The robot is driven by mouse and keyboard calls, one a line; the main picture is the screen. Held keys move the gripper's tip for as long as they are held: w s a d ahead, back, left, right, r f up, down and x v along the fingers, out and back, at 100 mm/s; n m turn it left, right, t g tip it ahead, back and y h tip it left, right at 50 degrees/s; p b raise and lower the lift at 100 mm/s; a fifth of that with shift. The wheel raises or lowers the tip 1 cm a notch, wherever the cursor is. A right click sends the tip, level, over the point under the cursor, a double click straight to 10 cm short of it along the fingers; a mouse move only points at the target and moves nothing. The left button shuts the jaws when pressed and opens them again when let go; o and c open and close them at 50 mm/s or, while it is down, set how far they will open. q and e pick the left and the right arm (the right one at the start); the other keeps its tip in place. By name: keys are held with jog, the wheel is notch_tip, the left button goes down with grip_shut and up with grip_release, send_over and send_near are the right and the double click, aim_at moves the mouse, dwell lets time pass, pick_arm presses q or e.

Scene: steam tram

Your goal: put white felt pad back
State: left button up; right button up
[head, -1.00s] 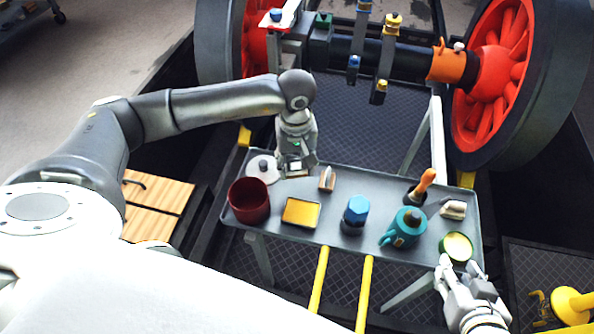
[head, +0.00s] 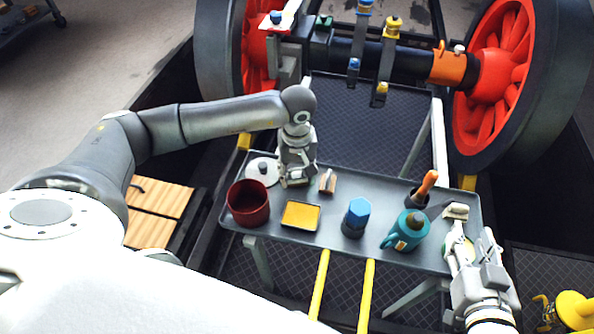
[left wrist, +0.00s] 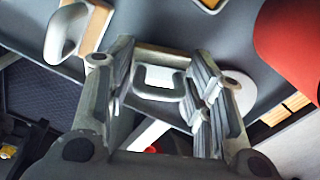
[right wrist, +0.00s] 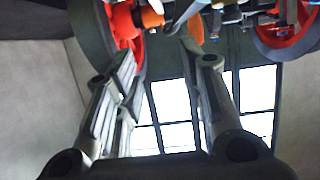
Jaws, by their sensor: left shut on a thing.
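The white felt pad (left wrist: 160,54), a pale block with a grey loop handle, is between the fingers of my left gripper (left wrist: 160,95). In the head view my left gripper (head: 296,178) is shut on it at the back left of the grey tray table (head: 385,195), and the pad is mostly hidden by the fingers. I cannot tell whether it touches the tray. My right gripper (head: 474,243) is open and empty above the tray's right end, fingers pointing away from me. It partly covers the green tin there.
Close to the left gripper are a white lid (head: 262,172), a wooden block with a handle (head: 328,182), a dark red pot (head: 248,203) and a yellow tray (head: 300,215). A blue-topped jar (head: 356,217), teal can (head: 407,231) and pale block (head: 456,211) stand to the right.

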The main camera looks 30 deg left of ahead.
aim_at(297, 169)
pick_arm(q)
jog(key=shift+f, duration=0.15)
pick_arm(e)
jog(key=shift+w+a+r+t, duration=0.15)
jog(key=shift+w+r+t, duration=0.2)
jog(key=shift+r, duration=0.3)
pick_arm(q)
jog(key=o, duration=0.9)
pick_arm(e)
jog(key=shift+r, duration=0.2)
pick_arm(q)
notch_tip(297, 169, up, 5)
jog(key=shift+r+p, duration=0.15)
jog(key=shift+p, duration=0.55)
notch_tip(297, 169, up, 7)
jog(key=p, duration=0.1)
pick_arm(e)
jog(key=s+d+f+g+h, duration=0.2)
jog(key=s+d+f+g, duration=0.2)
jog(key=s+f+g, duration=0.4)
notch_tip(297, 169, down, 2)
jog(key=s, duration=0.2)
jog(key=shift+s+f, duration=0.2)
jog(key=shift+s, duration=0.1)
jog(key=shift+d, duration=0.1)
